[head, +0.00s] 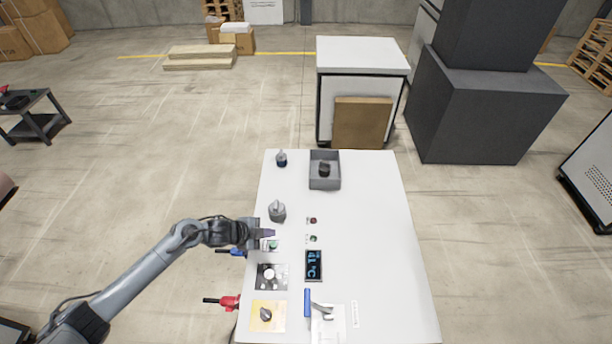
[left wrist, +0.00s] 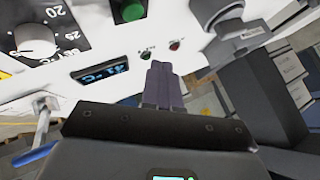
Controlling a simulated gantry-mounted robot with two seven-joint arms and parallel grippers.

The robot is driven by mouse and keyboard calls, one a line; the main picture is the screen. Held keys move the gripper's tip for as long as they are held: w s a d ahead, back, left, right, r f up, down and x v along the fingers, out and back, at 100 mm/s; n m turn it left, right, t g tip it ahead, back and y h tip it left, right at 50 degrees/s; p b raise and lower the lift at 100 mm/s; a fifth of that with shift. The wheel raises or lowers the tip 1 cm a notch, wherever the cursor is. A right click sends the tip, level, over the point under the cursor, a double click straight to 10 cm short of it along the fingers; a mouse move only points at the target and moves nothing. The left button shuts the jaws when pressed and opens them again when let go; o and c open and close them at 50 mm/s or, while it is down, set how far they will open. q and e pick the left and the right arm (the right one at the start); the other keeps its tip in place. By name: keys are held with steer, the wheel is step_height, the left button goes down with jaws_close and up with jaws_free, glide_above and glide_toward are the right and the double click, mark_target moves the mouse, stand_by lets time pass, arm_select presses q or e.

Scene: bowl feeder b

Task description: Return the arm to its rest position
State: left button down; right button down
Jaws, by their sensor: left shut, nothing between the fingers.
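My left arm comes in from the left in the head view. Its left gripper (head: 268,233) is over the left edge of the white table (head: 370,220), close to a green button (head: 272,245). In the left wrist view the left gripper's fingers (left wrist: 160,85) are together with nothing between them. That view also shows the green button (left wrist: 130,10) beyond the fingers, the dial (left wrist: 35,40) and the display (left wrist: 100,73). I cannot tell from these frames whether the gripper touches the panel. My right gripper is not in view.
A grey knob (head: 277,211) stands just behind the gripper. A dark grey bin (head: 324,170) holds a dark part at the back. The table's right side is clear.

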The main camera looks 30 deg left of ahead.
arm_select(q)
steer(key=s+d+r+n+y+p, duration=0.2)
steer(key=s+d+r+n+p, duration=0.25)
steer(key=s+d, duration=0.45)
steer(key=s+d+r+n+g+y+p, duration=0.1)
steer(key=s+d+r+n+g+p, duration=0.1)
steer(key=s+r+n, duration=0.2)
steer(key=s+d+r+n+g+y+p, duration=0.1)
steer(key=s+r+n+g+p, duration=0.1)
steer(key=s+r, duration=0.6)
steer(key=s+n+p, duration=0.1)
steer(key=s, duration=0.3)
steer(key=shift+s+d+n, duration=0.25)
steer(key=shift+d+n, duration=0.1)
steer(key=shift+r, duration=0.1)
